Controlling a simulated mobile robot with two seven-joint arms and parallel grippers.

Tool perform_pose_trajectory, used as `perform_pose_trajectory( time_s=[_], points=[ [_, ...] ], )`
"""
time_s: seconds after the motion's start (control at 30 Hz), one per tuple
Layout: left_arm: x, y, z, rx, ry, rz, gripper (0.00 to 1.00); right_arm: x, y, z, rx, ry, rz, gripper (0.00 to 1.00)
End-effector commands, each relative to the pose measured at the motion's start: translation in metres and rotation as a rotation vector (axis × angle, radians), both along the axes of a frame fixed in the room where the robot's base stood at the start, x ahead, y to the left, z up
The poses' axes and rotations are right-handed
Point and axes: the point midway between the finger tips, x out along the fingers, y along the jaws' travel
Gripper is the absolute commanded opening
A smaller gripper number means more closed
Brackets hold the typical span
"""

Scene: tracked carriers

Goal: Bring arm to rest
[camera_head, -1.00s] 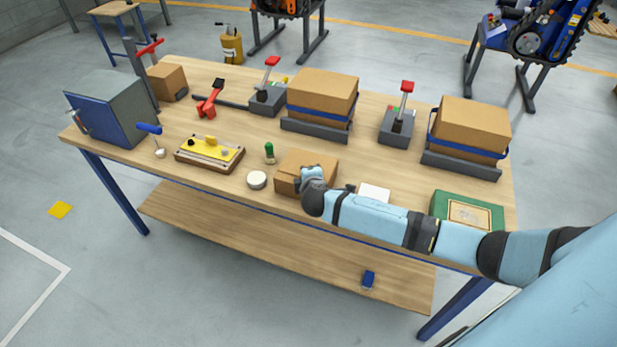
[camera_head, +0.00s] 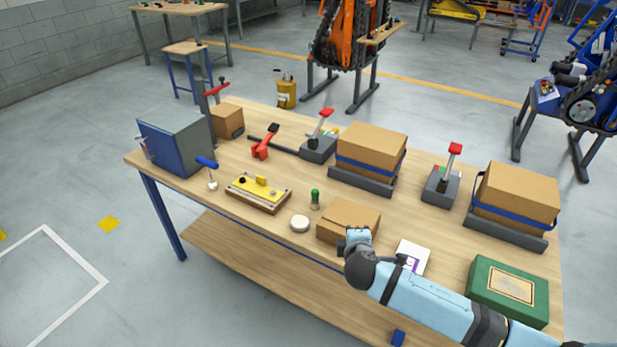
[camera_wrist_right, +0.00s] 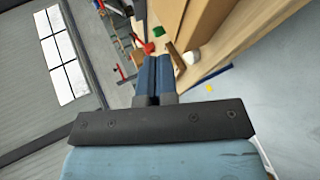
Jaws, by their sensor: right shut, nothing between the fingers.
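My right arm reaches in from the lower right in the head view. Its gripper (camera_head: 354,236) is at the front edge of the workbench (camera_head: 290,222), close by a small cardboard box (camera_head: 347,217). I cannot tell from the head view whether it touches the box. In the right wrist view the two blue fingers (camera_wrist_right: 154,78) are together with nothing between them. My left gripper is in neither view.
On the bench near the arm are a white-and-purple card (camera_head: 412,256), a green box (camera_head: 508,291), a white round disc (camera_head: 299,223) and a green-topped peg (camera_head: 315,199). Strapped cartons (camera_head: 371,151) and red-handled levers (camera_head: 441,186) stand behind.

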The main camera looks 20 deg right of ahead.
Motion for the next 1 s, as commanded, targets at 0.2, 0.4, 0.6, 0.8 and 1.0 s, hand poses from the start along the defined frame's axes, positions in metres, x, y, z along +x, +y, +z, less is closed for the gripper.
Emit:
perform_pose_trajectory(
  time_s=[0.2, 0.4, 0.6, 0.8, 1.0],
  points=[
    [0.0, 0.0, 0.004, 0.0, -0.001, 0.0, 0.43, -0.011, 0.011, -0.01, 0.065, 0.019, 0.014, 0.0],
    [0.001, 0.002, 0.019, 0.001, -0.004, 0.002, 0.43, -0.077, 0.062, -0.05, 0.443, 0.1, 0.045, 0.0],
    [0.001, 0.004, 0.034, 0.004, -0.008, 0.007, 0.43, -0.162, 0.102, -0.07, 0.928, 0.122, -0.038, 0.0],
    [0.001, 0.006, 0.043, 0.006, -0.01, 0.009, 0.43, -0.222, 0.107, -0.066, 1.255, 0.064, -0.175, 0.0],
    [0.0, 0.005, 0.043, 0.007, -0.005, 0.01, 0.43, -0.244, 0.102, -0.064, 1.368, 0.021, -0.241, 0.0]
  ],
)
